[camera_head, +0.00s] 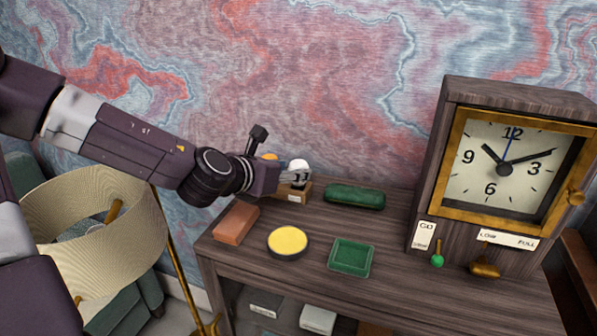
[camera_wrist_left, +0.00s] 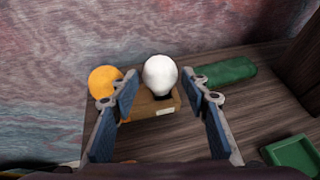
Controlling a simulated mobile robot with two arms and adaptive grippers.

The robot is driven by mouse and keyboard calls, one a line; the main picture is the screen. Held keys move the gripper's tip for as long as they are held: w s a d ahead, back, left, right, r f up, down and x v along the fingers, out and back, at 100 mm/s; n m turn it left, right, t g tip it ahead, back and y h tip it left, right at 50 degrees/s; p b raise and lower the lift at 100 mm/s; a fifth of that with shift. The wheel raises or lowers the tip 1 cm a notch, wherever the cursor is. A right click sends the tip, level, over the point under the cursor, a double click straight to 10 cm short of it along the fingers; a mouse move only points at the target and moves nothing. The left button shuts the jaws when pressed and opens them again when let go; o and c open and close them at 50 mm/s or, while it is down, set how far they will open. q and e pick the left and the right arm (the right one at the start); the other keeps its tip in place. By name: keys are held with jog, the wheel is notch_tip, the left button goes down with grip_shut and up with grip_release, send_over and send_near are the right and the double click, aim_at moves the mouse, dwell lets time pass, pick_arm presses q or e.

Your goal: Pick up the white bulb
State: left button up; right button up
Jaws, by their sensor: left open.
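The white bulb (camera_wrist_left: 160,74) stands upright on a small brown holder (camera_wrist_left: 151,104) at the back of the desk. An orange bulb (camera_wrist_left: 105,81) is beside it on the left. My left gripper (camera_wrist_left: 165,98) is open, and in the left wrist view the white bulb shows between and beyond its two fingers, with no visible contact. In the head view the left gripper (camera_head: 288,178) is at the holder (camera_head: 295,192) and partly hides it; the white bulb (camera_head: 299,168) shows just behind the fingers, and the orange bulb (camera_head: 270,157) is mostly hidden. My right gripper is not in view.
A green case (camera_head: 355,196) lies right of the holder. A reddish-brown block (camera_head: 236,223), a yellow-topped round tin (camera_head: 288,241) and a green tray (camera_head: 350,257) are in front. A large wooden clock (camera_head: 503,170) stands on the right. A lampshade (camera_head: 105,225) is at left.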

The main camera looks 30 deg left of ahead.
pick_arm(q)
jog(key=shift+x, duration=0.95)
jog(key=shift+w+f, duration=0.15)
jog(key=shift+w, duration=0.3)
jog(key=c, duration=0.7)
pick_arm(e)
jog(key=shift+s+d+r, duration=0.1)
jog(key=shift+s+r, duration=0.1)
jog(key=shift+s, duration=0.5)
